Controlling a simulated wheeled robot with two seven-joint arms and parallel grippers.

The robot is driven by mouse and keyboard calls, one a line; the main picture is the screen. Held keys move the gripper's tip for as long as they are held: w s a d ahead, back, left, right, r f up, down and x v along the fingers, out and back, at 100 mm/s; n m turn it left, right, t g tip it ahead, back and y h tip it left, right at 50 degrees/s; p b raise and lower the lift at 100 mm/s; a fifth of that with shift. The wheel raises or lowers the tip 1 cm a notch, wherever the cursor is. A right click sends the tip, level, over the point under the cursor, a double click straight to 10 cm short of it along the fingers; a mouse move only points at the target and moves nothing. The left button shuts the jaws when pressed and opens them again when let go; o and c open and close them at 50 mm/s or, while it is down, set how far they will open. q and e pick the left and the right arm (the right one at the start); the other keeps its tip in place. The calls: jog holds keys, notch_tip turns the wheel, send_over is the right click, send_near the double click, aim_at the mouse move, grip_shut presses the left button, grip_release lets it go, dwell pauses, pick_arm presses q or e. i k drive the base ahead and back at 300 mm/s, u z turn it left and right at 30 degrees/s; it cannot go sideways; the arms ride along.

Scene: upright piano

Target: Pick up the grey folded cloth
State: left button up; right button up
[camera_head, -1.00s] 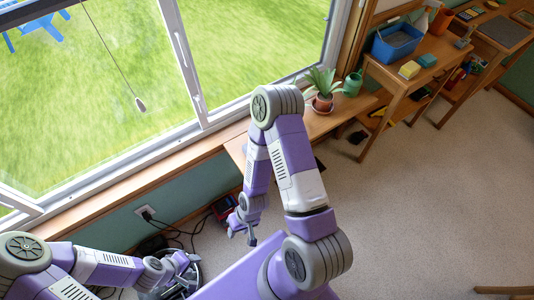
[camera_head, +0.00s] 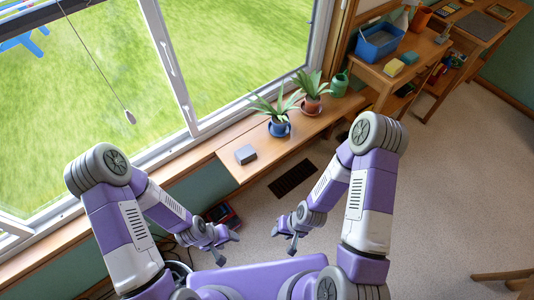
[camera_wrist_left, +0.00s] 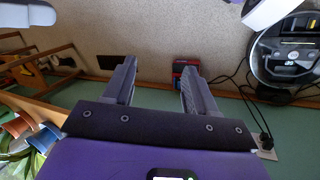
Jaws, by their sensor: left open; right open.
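A small grey block-shaped thing (camera_head: 246,154), which looks like the grey folded cloth, lies on the near left end of the wooden window bench. My left gripper (camera_head: 229,242) is open and empty, below the cloth in the head view and apart from it. The left wrist view shows its two fingers (camera_wrist_left: 158,75) spread with nothing between them; the cloth is not seen there. My right gripper (camera_head: 285,243) is open and empty, lower right of the cloth, over the floor.
Two potted plants (camera_head: 273,117) (camera_head: 311,95) and a green watering can (camera_head: 340,84) stand farther along the bench (camera_head: 262,171). A blue tub (camera_head: 390,42) sits on the side table. A dark floor vent (camera_head: 293,178) and red box (camera_head: 225,213) lie below the bench. Carpet at right is clear.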

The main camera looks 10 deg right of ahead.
aim_at(246, 154)
jog(key=k, duration=0.5)
jog(key=z, duration=0.95)
jog(key=i, duration=1.5)
jog(key=u, duration=0.9)
